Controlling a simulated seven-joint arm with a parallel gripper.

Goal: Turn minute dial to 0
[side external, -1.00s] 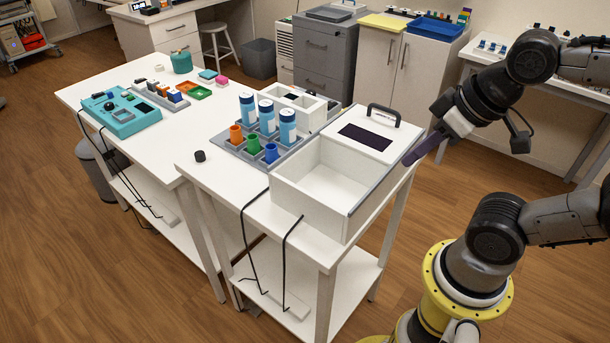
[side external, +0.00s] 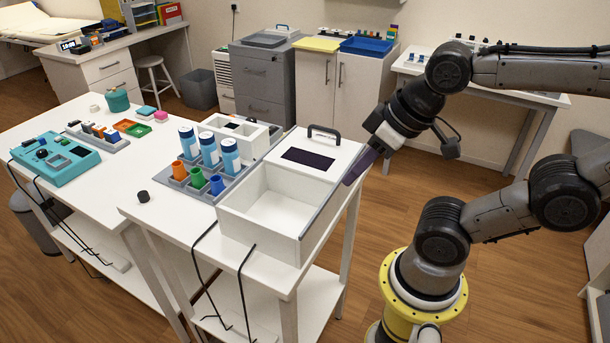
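A teal device (side external: 70,168) with several small knobs and a dark display lies at the left end of the white tables. A dark round knob (side external: 42,154) shows on its top. I cannot tell which control is the minute dial, and any markings are too small to read. My gripper (side external: 348,181) is far to the right of the device, beside the right edge of the open white box. Its dark purple fingers point down and left. They show edge-on, so whether they are apart is unclear. I see nothing held.
The white box (side external: 245,225) has high walls. Blue-capped bottles (side external: 209,150) and coloured cups (side external: 197,178) stand in a grey rack between my gripper and the device. A small black cylinder (side external: 143,197) lies on the table. Coloured trays (side external: 137,130) sit behind the device.

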